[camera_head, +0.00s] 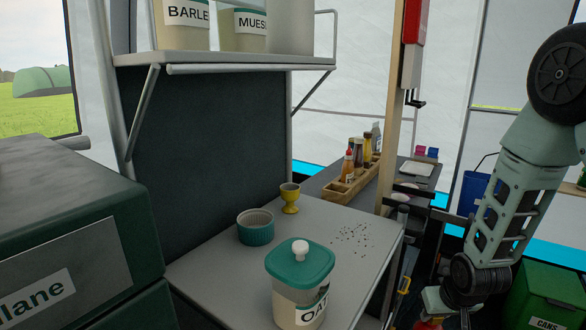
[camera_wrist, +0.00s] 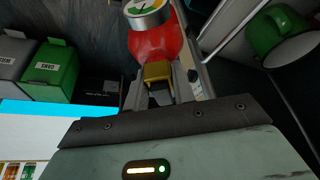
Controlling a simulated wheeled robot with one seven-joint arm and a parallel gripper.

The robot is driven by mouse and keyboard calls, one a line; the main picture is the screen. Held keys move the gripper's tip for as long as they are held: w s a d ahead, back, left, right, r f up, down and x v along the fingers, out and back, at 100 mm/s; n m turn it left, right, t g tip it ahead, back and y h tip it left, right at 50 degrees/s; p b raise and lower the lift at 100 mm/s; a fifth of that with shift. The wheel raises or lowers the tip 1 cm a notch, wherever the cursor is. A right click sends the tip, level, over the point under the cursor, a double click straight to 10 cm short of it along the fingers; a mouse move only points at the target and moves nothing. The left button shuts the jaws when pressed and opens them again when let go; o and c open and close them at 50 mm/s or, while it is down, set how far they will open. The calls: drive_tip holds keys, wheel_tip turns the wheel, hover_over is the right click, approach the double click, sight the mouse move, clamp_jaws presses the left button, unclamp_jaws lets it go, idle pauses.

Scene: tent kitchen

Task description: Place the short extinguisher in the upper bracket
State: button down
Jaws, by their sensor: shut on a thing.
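A red extinguisher (camera_wrist: 155,45) is in my gripper (camera_wrist: 160,85) in the wrist view. Its round metal-rimmed end with a pale and green face is cut by the top edge, and a small yellow part shows between the fingers. In the head view my gripper (camera_head: 440,300) is low at the right, beside the table's right edge, with a bit of red at the bottom edge. A wooden post (camera_head: 391,130) stands left of my arm. It carries a black clip-like fitting (camera_head: 415,101) under a grey box, and dark bars (camera_head: 430,212) show lower. I cannot tell which is the upper bracket.
The grey table (camera_head: 215,262) holds an oats jar (camera_head: 300,285), a teal ramekin (camera_head: 256,227) and a yellow egg cup (camera_head: 290,198). A green bin (camera_head: 545,295) stands lower right. A green enamel vessel (camera_wrist: 278,32) is at the wrist view's upper right.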

drive_tip(key=r+p, duration=0.2)
drive_tip(key=r, duration=0.1)
drive_tip(key=r+p, duration=0.3)
drive_tip(key=s+r+p, duration=0.1)
drive_tip(key=r+p, duration=0.2)
drive_tip(key=r, duration=0.1)
drive_tip(key=s+f, duration=0.4)
drive_tip(key=f, duration=0.1)
drive_tip(key=shift+s+f, duration=0.3)
drive_tip(key=shift+s, duration=0.05)
